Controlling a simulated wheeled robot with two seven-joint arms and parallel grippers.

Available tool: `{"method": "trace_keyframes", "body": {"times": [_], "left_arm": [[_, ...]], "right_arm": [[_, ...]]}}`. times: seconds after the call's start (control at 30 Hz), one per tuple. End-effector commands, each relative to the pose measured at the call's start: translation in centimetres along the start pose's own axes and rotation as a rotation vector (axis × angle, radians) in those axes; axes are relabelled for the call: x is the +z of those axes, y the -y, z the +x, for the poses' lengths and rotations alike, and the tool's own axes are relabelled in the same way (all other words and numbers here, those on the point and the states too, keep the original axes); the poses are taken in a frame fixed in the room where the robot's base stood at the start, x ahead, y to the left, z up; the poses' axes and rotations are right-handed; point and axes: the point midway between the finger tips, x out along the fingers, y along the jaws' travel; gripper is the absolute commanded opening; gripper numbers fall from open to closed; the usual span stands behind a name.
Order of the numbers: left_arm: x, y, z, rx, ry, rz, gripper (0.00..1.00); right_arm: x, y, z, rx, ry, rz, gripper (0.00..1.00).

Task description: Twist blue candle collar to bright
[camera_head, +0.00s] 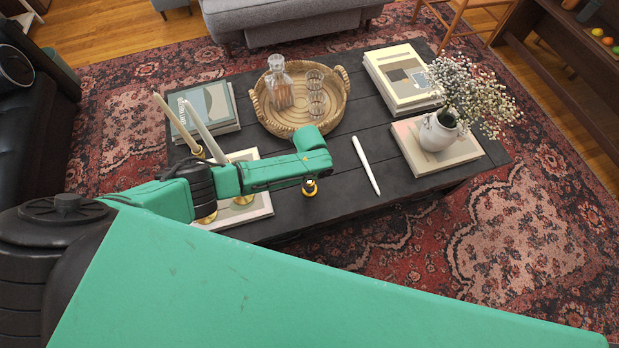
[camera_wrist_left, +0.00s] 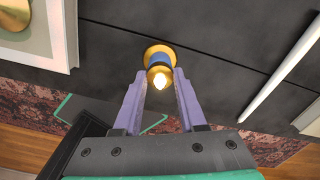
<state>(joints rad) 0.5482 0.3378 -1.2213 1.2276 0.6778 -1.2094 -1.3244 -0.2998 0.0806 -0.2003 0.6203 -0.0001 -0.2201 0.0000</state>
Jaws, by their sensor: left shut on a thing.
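The blue candle collar (camera_wrist_left: 158,60) shows in the left wrist view as a blue band between a round gold base and a gold upper ring. A small bright yellow-white light (camera_wrist_left: 160,81) glows at the candle's top. In the head view only a small part of the candle (camera_head: 311,188) shows, on the dark table below the end of my left arm. My left gripper (camera_wrist_left: 160,73) is shut on the candle at its collar, one purple finger on each side. In the head view its fingers are mostly hidden behind the wrist. My right gripper is not in view.
On the table (camera_head: 375,213), a white stylus (camera_head: 366,165) lies right of the candle. A wicker tray (camera_head: 262,110) with a decanter and glasses stands behind. Tall candlesticks (camera_head: 205,130) stand at left, close to my arm. Books and a flower vase (camera_head: 438,132) are at right.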

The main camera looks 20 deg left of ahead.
Motion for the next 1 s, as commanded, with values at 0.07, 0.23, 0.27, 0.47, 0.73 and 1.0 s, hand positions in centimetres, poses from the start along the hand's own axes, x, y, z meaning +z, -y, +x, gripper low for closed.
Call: {"method": "trace_keyframes", "body": {"times": [0.07, 0.23, 0.27, 0.47, 0.73, 1.0], "left_arm": [[0.02, 0.03, -0.04, -0.001, 0.000, 0.015, 0.00], [0.02, 0.03, -0.04, -0.001, 0.000, 0.033, 0.00], [0.02, 0.03, -0.04, -0.001, 0.000, 0.034, 0.00], [0.02, 0.02, -0.04, 0.000, 0.001, 0.033, 0.00], [0.02, 0.01, -0.03, 0.000, 0.001, 0.032, 0.71], [0.02, 0.01, -0.35, 0.000, 0.000, 0.032, 0.71]], "right_arm": [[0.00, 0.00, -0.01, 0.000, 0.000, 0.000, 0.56], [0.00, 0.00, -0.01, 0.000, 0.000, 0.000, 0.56], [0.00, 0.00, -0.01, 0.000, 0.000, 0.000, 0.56], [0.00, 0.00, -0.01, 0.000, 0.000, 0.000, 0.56], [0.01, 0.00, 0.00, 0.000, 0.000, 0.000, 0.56], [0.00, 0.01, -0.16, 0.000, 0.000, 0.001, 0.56]]}}
